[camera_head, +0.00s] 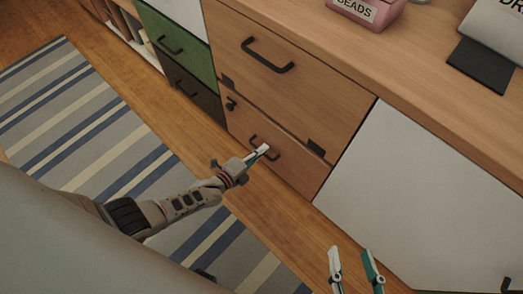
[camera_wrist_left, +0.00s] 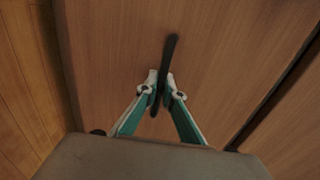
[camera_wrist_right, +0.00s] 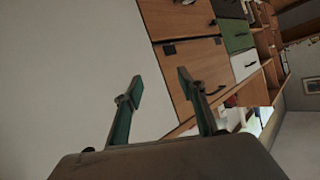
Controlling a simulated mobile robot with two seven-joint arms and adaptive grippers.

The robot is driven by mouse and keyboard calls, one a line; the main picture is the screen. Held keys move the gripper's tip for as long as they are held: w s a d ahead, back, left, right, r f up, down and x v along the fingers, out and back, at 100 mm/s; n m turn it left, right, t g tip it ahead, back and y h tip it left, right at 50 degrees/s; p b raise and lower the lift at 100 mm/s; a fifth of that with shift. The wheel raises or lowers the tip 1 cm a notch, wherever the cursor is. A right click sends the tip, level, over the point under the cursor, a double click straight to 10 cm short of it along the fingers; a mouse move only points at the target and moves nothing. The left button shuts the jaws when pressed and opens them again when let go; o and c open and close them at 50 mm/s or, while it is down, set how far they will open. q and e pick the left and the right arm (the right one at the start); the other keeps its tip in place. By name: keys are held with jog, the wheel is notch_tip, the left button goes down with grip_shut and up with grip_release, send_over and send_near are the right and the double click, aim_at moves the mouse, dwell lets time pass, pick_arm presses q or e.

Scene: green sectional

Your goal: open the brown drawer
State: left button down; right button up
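The wooden brown lower drawer (camera_head: 290,165) is in the cabinet, below a larger wooden front (camera_head: 285,85). Its front looks about flush with the cabinet. Its dark bar handle (camera_head: 255,140) is partly hidden by my left gripper (camera_head: 263,151). In the left wrist view the handle (camera_wrist_left: 170,50) passes between the fingertips of my left gripper (camera_wrist_left: 162,82), which are close together on either side of it and look closed on it. My right gripper (camera_head: 354,258) is open and empty, low in the head view, in front of the white door (camera_head: 425,195); the right wrist view shows its spread fingers (camera_wrist_right: 158,88).
A green drawer (camera_head: 180,45) and a dark brown drawer (camera_head: 192,88) are to the left. A pink box labelled BEADS (camera_head: 368,10) and a dark flat item (camera_head: 482,65) lie on the cabinet top. A striped rug (camera_head: 85,125) covers the floor in front.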

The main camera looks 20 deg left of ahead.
pick_arm(q)
jog(key=f+v, duration=0.3)
jog(key=v, duration=1)
jog(key=s+f+v, duration=0.1)
jog(key=f+v, duration=0.1)
jog(key=v, duration=1.2)
jog(key=shift+a+f+p, duration=0.2)
jog(key=shift+f+p, duration=0.1)
jog(key=shift+p, duration=0.05)
pick_arm(e)
jog(key=shift+w+d+r+n, duration=0.4)
jog(key=shift+d, duration=0.2)
pick_arm(q)
jog(key=shift+s, duration=0.1)
pick_arm(e)
jog(key=shift+s+f, duration=0.1)
jog(key=shift+f, duration=0.05)
pick_arm(q)
jog(key=c, duration=2.4)
grip_release()
jog(key=shift+c, duration=0.2)
pick_arm(e)
jog(key=shift+s+f, duration=0.1)
jog(key=shift+f, duration=0.05)
